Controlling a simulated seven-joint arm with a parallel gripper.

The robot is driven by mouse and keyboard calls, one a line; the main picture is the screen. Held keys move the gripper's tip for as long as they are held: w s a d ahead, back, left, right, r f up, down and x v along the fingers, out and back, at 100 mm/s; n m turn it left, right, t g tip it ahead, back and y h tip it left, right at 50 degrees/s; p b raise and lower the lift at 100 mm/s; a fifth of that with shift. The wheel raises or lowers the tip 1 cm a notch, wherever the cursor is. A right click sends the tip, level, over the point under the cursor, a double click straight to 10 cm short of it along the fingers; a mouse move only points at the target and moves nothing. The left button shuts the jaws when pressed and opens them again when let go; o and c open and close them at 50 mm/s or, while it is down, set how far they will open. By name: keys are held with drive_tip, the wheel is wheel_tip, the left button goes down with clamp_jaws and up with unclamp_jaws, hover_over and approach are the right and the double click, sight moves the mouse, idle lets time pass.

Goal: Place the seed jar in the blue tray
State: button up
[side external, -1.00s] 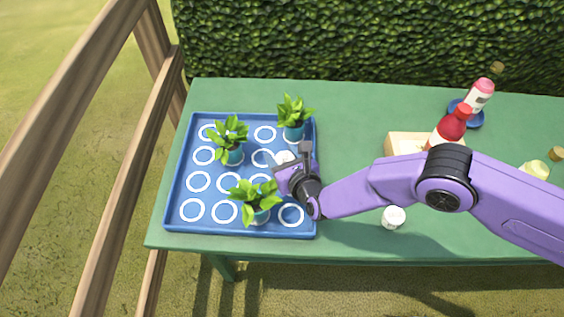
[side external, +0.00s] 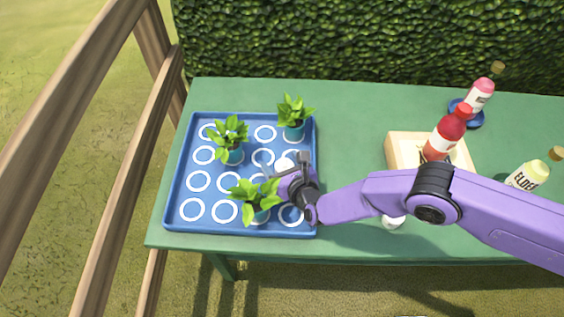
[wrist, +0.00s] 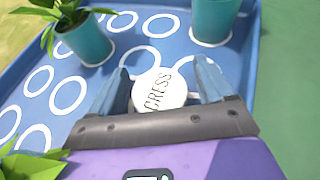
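The seed jar, with a white lid reading "CRESS" (wrist: 158,90), stands in the blue tray (side external: 176,200), near the tray's right side. In the side view the jar (side external: 284,166) shows as a white top between the fingers of my gripper (side external: 283,166). In the wrist view the fingers of my gripper (wrist: 162,84) are spread on either side of the lid, with a small gap at the right. The jar's base is mostly hidden. The tray's blue floor (wrist: 82,75) has white rings.
Potted plants stand in the tray: back right (side external: 293,130), upper left (side external: 232,156) and front, close to my gripper (side external: 258,214). A second white-topped jar (side external: 391,223) is partly behind my arm.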

drive_tip(key=shift+r, duration=0.1)
drive_tip(key=shift+r, duration=0.15)
drive_tip(key=shift+v, duration=6)
drive_tip(key=shift+d, duration=0.1)
drive_tip(key=w+d+r+m+t+h, duration=0.1)
drive_tip(key=w+d+r+m+h, duration=0.4)
drive_tip(key=d+r, duration=0.35)
drive_tip(key=d+r+m+g+h, duration=0.1)
drive_tip(key=d+r+m+h, duration=0.1)
drive_tip(key=d+r+m, duration=0.45)
drive_tip(key=d+r+m+g+h, duration=0.1)
drive_tip(key=d+r+m+h, duration=0.15)
drive_tip(key=d, duration=0.65)
drive_tip(key=s+d+r+m+g+y, duration=0.2)
drive_tip(key=s+d+m+g, duration=0.3)
drive_tip(key=s+d, duration=0.6)
drive_tip(key=s+d+r+m+g+y, duration=0.2)
drive_tip(key=s+d+r+m+g, duration=0.3)
drive_tip(key=s+d+m, duration=0.4)
drive_tip(key=s+d, duration=0.1)
drive_tip(key=s, duration=0.3)
drive_tip(key=shift+s+d+m+g, duration=0.35)
drive_tip(key=shift+d+m+g, duration=0.05)
